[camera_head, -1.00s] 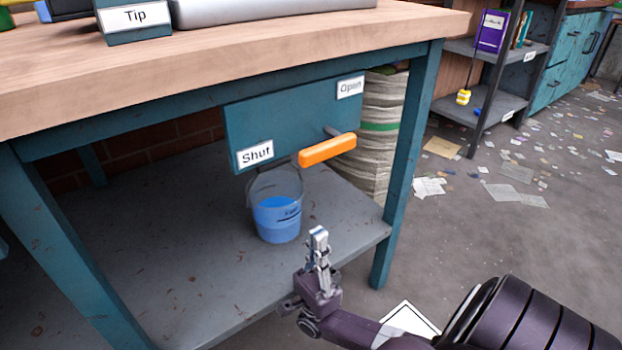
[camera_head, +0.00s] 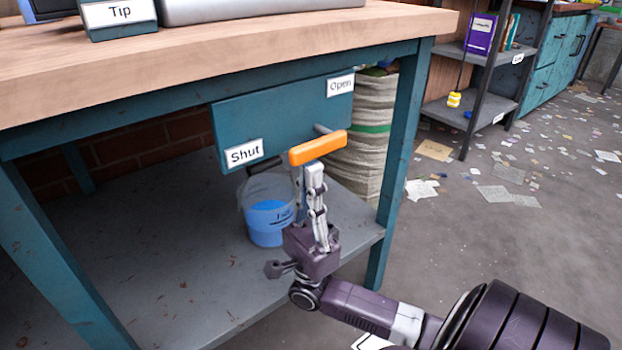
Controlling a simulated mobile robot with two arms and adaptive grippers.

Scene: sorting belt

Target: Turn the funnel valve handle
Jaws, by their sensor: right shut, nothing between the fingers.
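The orange valve handle (camera_head: 318,147) sticks out from a teal panel (camera_head: 285,112) under the bench. The handle lies roughly level, tilted up slightly to the right, on a short grey shaft. A "Shut" label (camera_head: 243,153) is at the panel's lower left and an "Open" label (camera_head: 340,86) at its upper right. My left gripper is not in view.
Papers litter the floor.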

